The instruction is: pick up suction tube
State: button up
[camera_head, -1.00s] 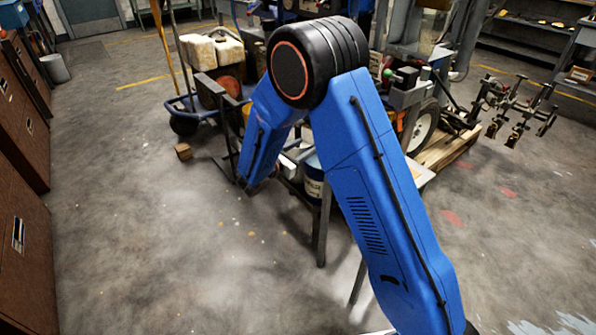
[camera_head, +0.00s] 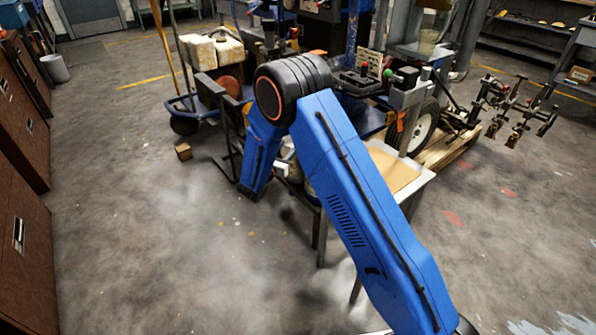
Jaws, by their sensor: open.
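My blue arm reaches up from the lower right and bends down at a black elbow joint in the middle of the head view. My gripper is not in view; the lower arm and what lies beyond it hide it. I cannot make out a suction tube. A wheeled machine, likely the line striper, stands right of the elbow, with a tyre (camera_head: 424,128) and a grey post with a green knob (camera_head: 387,74). My arm covers part of the area beside it.
A small table with a tan top (camera_head: 396,170) stands behind my upper arm. A small brown block (camera_head: 183,151) lies on the floor. Brown cabinets (camera_head: 12,215) line the left.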

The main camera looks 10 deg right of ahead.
jog(key=shift+x, duration=4.55)
jog(key=shift+s+d, duration=0.15)
jog(key=shift+d, duration=0.1)
grip_shut()
jog(key=shift+r, duration=0.1)
